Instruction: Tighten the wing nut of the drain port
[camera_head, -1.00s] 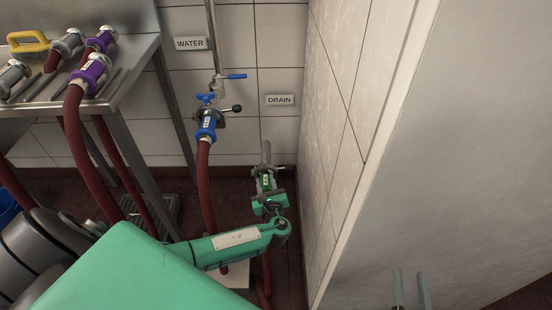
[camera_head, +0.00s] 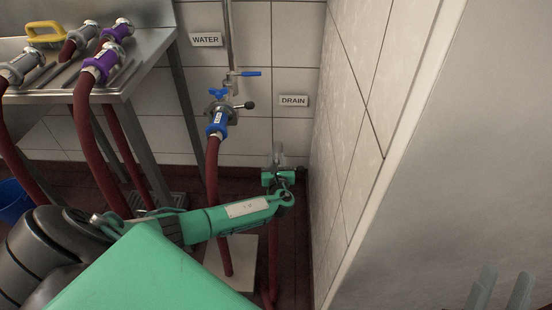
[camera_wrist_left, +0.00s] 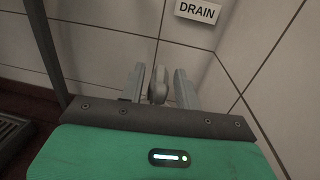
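The drain port sits low in the corner beneath the DRAIN sign (camera_head: 293,101). Its grey metal top (camera_head: 279,157) shows behind my left gripper (camera_head: 279,166), whose green wrist covers most of the fitting. In the left wrist view a grey upright part (camera_wrist_left: 158,86), perhaps the wing nut, stands between the two fingers of my left gripper (camera_wrist_left: 160,82). The fingers are apart, with a narrow gap visible beside the part. The nut's thread and clamp are hidden. My right gripper (camera_head: 501,291) shows as two separated grey fingers at the bottom right edge, empty.
A WATER valve (camera_head: 220,108) with a blue-collared red hose (camera_head: 212,175) is left of the drain. A steel table (camera_head: 140,60) with purple-collared hoses stands at the left. A tiled wall (camera_head: 345,130) closes in on the drain's right, and a pale panel (camera_head: 450,130) fills the right side.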

